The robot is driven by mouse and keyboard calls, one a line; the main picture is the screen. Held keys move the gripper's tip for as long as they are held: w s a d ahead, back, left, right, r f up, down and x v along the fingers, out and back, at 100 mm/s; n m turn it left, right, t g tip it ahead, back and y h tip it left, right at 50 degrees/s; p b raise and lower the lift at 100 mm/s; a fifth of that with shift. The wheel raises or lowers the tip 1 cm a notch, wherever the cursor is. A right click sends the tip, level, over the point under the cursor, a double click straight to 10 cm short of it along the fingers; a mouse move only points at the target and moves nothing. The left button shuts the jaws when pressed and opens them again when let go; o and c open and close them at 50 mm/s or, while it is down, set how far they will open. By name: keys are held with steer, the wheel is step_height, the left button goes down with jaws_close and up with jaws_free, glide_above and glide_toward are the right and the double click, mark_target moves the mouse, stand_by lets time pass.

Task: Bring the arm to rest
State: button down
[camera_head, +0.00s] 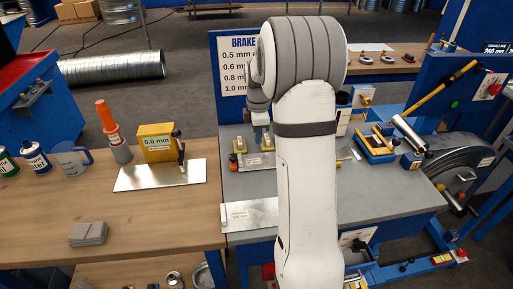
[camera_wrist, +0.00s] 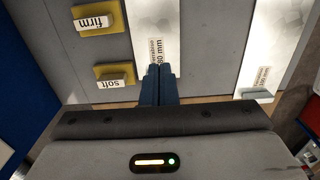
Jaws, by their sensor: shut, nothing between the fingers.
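My gripper (camera_wrist: 158,72) shows in the wrist view as two blue fingers pressed together, with nothing between them. Its tips lie over a metal strip (camera_wrist: 153,25) with a "90 mm" label; I cannot tell the height. In the head view my arm rises through the middle and bends over the grey bench (camera_head: 375,190).
Yellow pads marked "firm" (camera_wrist: 97,20) and "soft" (camera_wrist: 115,74) lie left of the fingers. A second metal strip (camera_wrist: 270,50) lies to the right.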

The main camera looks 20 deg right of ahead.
steer(key=s+a+r+m+t, duration=0.1)
steer(key=s+a+r+m, duration=0.5)
steer(key=s+a+r, duration=0.4)
steer(key=s+a+f+m+t, duration=0.1)
steer(key=s+m, duration=0.3)
steer(key=s, duration=0.4)
steer(key=s+a+f+m, duration=0.1)
steer(key=s+a+m, duration=0.2)
steer(key=s, duration=0.5)
steer(key=shift+s+a+f+m+t, duration=0.15)
steer(key=shift+a+m+t, duration=0.2)
steer(key=shift+m, duration=0.55)
steer(key=shift+d, duration=0.1)
